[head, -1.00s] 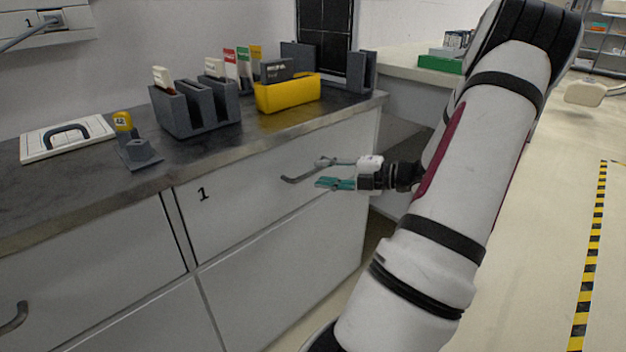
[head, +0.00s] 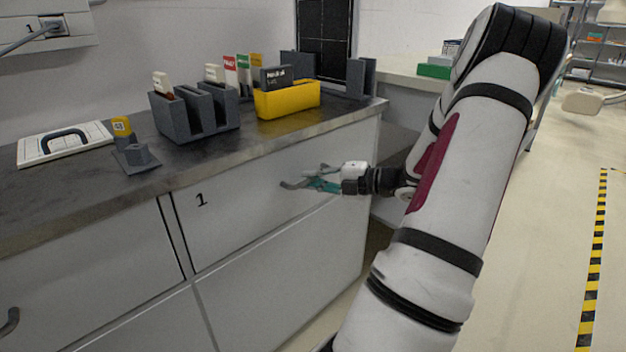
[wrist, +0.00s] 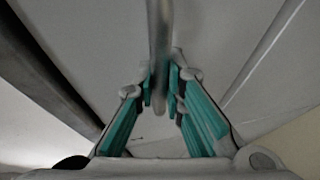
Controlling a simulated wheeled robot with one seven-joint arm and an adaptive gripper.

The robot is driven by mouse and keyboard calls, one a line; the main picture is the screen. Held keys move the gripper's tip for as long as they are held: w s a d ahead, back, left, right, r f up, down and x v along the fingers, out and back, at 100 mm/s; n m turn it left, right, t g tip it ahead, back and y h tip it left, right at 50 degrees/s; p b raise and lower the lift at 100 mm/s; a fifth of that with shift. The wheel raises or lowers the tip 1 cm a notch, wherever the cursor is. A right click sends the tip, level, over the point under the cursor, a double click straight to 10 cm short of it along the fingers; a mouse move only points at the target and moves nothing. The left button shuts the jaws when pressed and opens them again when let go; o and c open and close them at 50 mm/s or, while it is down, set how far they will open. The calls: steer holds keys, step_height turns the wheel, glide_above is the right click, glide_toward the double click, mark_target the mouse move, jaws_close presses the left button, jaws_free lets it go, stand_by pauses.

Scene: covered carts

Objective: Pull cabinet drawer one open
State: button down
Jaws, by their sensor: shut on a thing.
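Drawer one (head: 232,205) is the grey front marked "1" in the head view. It sits flush under the dark countertop, with no gap showing. Its curved metal handle (head: 291,185) is on the right part of the front. My gripper (head: 315,182) is at the handle, its teal fingers shut on it. In the wrist view the handle bar (wrist: 160,50) runs down between the two teal-padded fingertips (wrist: 162,85). The far part of the handle is hidden by my fingers in the head view.
On the countertop (head: 200,160) stand a grey slotted rack (head: 185,118), a yellow bin (head: 287,99), a small grey stand (head: 136,160) and a white board with a dark handle (head: 62,143). Another drawer (head: 90,275) is at left. Open floor (head: 540,250) lies at right.

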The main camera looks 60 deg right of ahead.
steer(key=shift+s, duration=0.1)
steer(key=s+p, duration=0.1)
steer(key=p, duration=0.2)
steer(key=shift+s+a+r, duration=0.2)
steer(key=s+a+p, duration=0.3)
steer(key=s+p, duration=0.5)
steer(key=s, duration=0.4)
steer(key=s+a+p, duration=0.2)
steer(key=s+p, duration=0.6)
steer(key=s, duration=0.4)
steer(key=shift+a+f, duration=0.2)
steer(key=shift+a, duration=0.2)
steer(key=c, duration=1.7)
jaws_free()
steer(key=shift+o, duration=0.2)
steer(key=shift+s, duration=0.15)
